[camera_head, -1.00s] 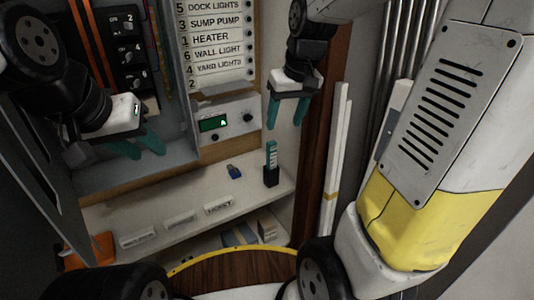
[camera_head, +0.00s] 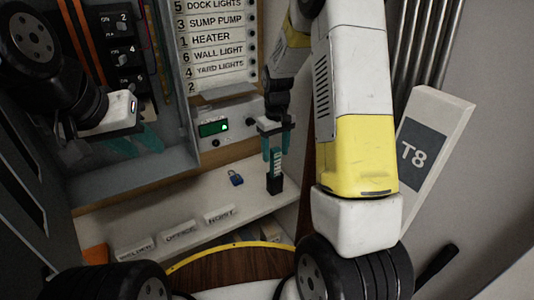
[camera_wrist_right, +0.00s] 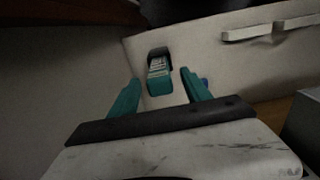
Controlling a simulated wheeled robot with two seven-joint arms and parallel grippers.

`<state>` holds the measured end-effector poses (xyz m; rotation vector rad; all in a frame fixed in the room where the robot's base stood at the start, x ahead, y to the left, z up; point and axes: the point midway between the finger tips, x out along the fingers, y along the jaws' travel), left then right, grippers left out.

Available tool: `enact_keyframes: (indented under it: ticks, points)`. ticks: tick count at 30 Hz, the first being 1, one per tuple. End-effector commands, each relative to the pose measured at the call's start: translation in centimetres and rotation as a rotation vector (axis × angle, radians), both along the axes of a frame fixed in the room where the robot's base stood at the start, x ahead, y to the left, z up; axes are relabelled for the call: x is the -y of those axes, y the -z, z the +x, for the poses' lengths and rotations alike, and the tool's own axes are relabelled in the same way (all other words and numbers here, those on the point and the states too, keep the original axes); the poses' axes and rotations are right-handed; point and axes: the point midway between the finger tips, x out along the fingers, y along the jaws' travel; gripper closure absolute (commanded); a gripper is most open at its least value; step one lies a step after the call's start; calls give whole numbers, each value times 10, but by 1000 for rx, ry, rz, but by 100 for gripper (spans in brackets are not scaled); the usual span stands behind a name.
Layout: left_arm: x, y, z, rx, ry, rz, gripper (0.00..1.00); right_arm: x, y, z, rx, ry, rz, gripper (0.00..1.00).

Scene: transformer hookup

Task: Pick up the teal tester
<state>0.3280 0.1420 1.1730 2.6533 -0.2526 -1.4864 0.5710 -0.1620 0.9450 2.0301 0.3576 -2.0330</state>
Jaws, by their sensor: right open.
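The teal tester (camera_head: 278,163) stands upright in a small black holder (camera_head: 275,185) at the right end of the pale shelf. My right gripper (camera_head: 276,154) is over it, with its open teal fingers down on either side of the tester. In the right wrist view the tester (camera_wrist_right: 158,88) shows between the two spread fingertips (camera_wrist_right: 160,77), with gaps on both sides. My left gripper (camera_head: 136,143) is at the left in front of the grey panel box, its fingers apart and empty.
A blue padlock (camera_head: 236,178) lies on the shelf (camera_head: 195,202) left of the tester. Label strips, one reading HOIST (camera_head: 219,215), line the shelf's front edge. A meter with a green display (camera_head: 214,128) is above. A board marked T8 (camera_head: 436,135) stands at the right.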

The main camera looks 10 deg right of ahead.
Motion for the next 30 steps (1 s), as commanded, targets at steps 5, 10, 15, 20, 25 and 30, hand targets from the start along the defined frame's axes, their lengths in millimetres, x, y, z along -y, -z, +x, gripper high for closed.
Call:
enact_keyframes:
  ticks: [5,10,15,20,25,30]
  points:
    - [0,0,0,0,0,0,64,0,23,-1,-1,0,1,44]
    - [0,0,0,0,0,0,64,0,27,0,1,1,0,44]
    - [0,0,0,0,0,0,64,0,26,0,1,1,0,53]
    - [0,0,0,0,0,0,64,0,26,0,1,1,0,85]
    - [0,0,0,0,0,0,64,0,26,0,2,1,1,100]
    - [0,0,0,0,0,0,64,0,25,0,2,1,1,100]
